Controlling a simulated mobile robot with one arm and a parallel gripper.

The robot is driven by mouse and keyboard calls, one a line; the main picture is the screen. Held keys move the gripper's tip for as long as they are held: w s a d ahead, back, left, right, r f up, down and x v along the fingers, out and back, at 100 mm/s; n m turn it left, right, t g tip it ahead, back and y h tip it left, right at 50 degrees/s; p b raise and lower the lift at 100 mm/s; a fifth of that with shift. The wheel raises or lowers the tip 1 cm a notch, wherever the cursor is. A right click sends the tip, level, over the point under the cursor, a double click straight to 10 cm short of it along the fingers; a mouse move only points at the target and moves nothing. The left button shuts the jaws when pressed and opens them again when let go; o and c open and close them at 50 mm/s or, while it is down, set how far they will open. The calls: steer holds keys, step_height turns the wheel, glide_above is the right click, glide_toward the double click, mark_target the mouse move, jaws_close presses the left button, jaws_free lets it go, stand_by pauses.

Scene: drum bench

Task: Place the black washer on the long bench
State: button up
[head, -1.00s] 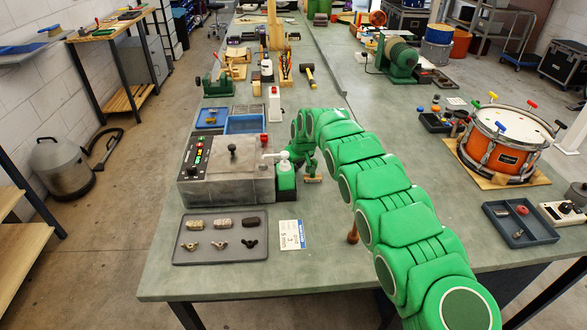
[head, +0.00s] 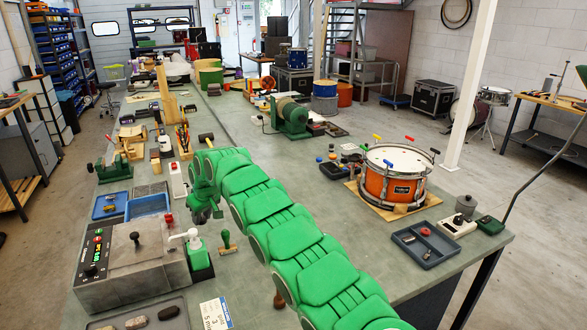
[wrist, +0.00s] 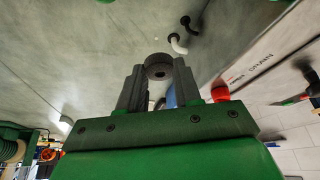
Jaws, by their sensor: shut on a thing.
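The black washer (wrist: 158,68) is a dark ring pinched between the fingertips of my gripper (wrist: 158,82) in the wrist view. In the head view my gripper (head: 205,212) is at the far end of my green arm, over the long bench (head: 262,290), just behind a white-handled green bottle. The washer cannot be made out there. The height of the gripper over the bench is hard to tell.
A grey control box (head: 130,262) with a red knob stands left of my gripper. A small green-topped wooden tool (head: 227,243) is close by. An orange drum (head: 392,185) and a dark tray (head: 425,246) stand on the right. Bare bench lies between.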

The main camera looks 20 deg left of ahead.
steer(key=w+d+m, duration=0.1)
steer(key=w+d, duration=0.3)
steer(key=d, duration=0.1)
steer(key=w+d+f+m+t, duration=0.1)
steer(key=w+d, duration=0.3)
steer(key=d, duration=0.1)
steer(key=w+d+m+h, duration=0.1)
steer(key=w+d, duration=0.2)
steer(key=d, duration=0.3)
steer(key=shift+w+f, duration=0.15)
steer(key=shift+w, duration=0.25)
steer(key=d+f+m, duration=0.1)
steer(key=d+m, duration=0.1)
steer(key=d, duration=1.1)
steer(key=w+d+f+m+t+h, duration=0.1)
steer(key=d+m, duration=0.2)
steer(key=d, duration=1.1)
steer(key=w+d+m+t+h, duration=0.1)
steer(key=d+m, duration=0.1)
steer(key=d, duration=1.1)
steer(key=shift+w+d+f+m, duration=0.1)
steer(key=shift+d+f+m, duration=0.05)
steer(key=shift+f+m, duration=0.2)
steer(key=s+d+f+m+h, duration=0.1)
steer(key=s+d+f+m, duration=0.1)
steer(key=s+d, duration=0.9)
steer(key=d+m, duration=0.1)
steer(key=d, duration=0.2)
steer(key=shift+d, duration=0.4)
